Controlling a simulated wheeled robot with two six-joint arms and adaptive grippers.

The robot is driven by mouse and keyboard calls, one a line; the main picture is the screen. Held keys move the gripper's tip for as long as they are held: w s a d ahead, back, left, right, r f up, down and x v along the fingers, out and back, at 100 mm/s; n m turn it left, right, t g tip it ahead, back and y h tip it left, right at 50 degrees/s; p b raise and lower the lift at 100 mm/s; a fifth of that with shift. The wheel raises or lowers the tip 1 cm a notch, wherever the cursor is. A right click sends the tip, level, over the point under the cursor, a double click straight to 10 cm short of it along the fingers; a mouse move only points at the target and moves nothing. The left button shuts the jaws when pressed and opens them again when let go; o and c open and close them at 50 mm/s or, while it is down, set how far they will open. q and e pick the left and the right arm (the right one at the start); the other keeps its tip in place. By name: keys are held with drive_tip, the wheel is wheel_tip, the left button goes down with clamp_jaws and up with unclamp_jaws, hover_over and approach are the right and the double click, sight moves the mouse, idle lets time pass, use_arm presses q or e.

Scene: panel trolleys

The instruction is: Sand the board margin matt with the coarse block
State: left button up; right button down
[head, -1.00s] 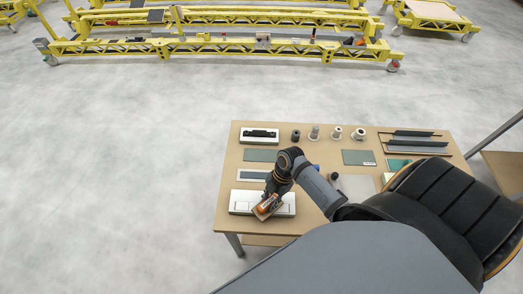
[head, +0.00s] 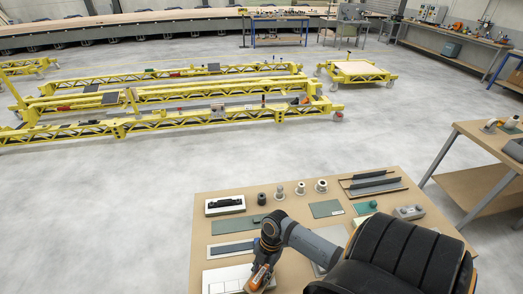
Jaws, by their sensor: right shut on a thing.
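The wooden table (head: 202,216) stands in front of me. A white board (head: 226,279) lies near its front left, partly cut off by the lower picture edge. My right gripper (head: 257,283) reaches down over the right part of this board. It is shut on an orange-brown block (head: 260,277), which I take to be the coarse block. The fingers and the block's underside are hidden or cut off, so I cannot tell whether the block touches the board. My left gripper is not in view.
Behind the board lie a dark strip on a pale plate (head: 233,248) and a green sheet (head: 241,223). Small spools (head: 300,189), a black tool on a white base (head: 225,204), dark rails (head: 372,184) and a grey block (head: 408,212) are farther back. Yellow trolleys (head: 210,115) stand beyond open floor.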

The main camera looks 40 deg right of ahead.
drive_tip(key=w+a, duration=0.1)
drive_tip(key=w+a+b, duration=0.1)
drive_tip(key=a, duration=0.1)
drive_tip(key=w+a+b, duration=0.1)
drive_tip(key=shift+a+f, duration=0.2)
drive_tip(key=shift+w+a+b, duration=0.6)
drive_tip(key=shift+w+a, duration=0.1)
drive_tip(key=shift+a, duration=0.35)
drive_tip(key=w+a, duration=0.2)
drive_tip(key=a, duration=0.2)
drive_tip(key=shift+w+a+b, duration=0.1)
drive_tip(key=shift+w+b, duration=0.25)
drive_tip(key=shift+w, duration=0.05)
drive_tip(key=shift+w+a, duration=0.8)
drive_tip(key=shift+a, duration=0.35)
wheel_tip(320, 180, up, 3)
drive_tip(key=p, duration=0.3)
drive_tip(key=shift+p, duration=0.3)
wheel_tip(320, 180, up, 2)
drive_tip(key=shift+p, duration=0.45)
